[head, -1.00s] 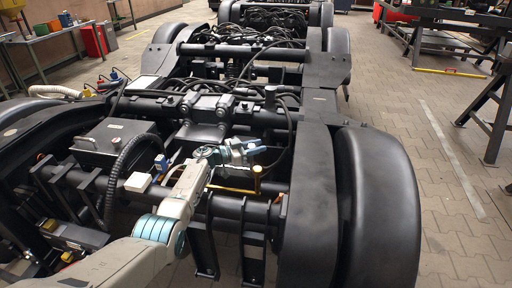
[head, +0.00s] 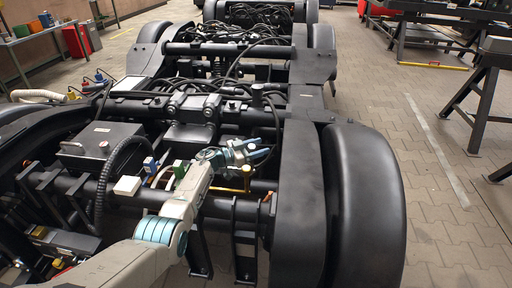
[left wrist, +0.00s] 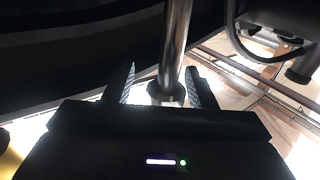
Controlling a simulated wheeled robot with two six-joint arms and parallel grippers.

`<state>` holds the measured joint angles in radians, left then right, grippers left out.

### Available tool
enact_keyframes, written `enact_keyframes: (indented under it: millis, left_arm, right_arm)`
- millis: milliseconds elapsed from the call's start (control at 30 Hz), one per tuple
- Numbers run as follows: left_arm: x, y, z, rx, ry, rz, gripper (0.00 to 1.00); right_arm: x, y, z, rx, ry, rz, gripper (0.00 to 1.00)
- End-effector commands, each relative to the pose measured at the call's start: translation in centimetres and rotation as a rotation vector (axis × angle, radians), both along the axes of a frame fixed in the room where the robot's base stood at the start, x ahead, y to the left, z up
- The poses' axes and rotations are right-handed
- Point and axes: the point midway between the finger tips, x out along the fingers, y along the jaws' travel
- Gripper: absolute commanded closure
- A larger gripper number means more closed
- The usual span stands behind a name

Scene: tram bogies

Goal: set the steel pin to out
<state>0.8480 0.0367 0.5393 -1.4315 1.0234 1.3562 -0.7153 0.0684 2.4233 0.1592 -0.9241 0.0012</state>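A shiny steel pin (left wrist: 178,40) stands nearly upright in the left wrist view, its lower end in a dark round collar. My left gripper (left wrist: 163,85) has its two fingers apart, and the pin shows between them, nearer the right finger. I cannot tell whether the pin lies between the fingers or beyond them. The pin cannot be made out there. My right gripper is not in view.
Dark cables and tubes crowd around the gripper. A black wheel (head: 365,190) stands to the right, and a grey box (head: 100,145) sits to the left. Open paved floor (head: 440,190) lies right of the bogie, with steel trestles (head: 475,105) beyond.

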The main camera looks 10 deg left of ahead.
Motion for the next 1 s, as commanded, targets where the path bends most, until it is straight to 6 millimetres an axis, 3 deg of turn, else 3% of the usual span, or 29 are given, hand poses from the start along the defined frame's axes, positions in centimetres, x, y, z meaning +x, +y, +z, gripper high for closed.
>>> enact_keyframes:
  millis: [367, 800, 1000]
  left_arm:
    - [-0.4, 0.9, 0.1, 0.001, 0.0, 0.003, 0.5]
    - [-4.9, 7.4, 0.0, 0.003, 0.001, 0.002, 0.5]
    - [-5.9, 8.8, 0.0, 0.002, 0.0, 0.001, 0.5]
  right_arm:
    - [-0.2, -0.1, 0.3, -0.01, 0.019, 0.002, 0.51]
    - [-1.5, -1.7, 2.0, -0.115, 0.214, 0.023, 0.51]
    - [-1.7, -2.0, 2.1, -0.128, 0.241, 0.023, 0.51]
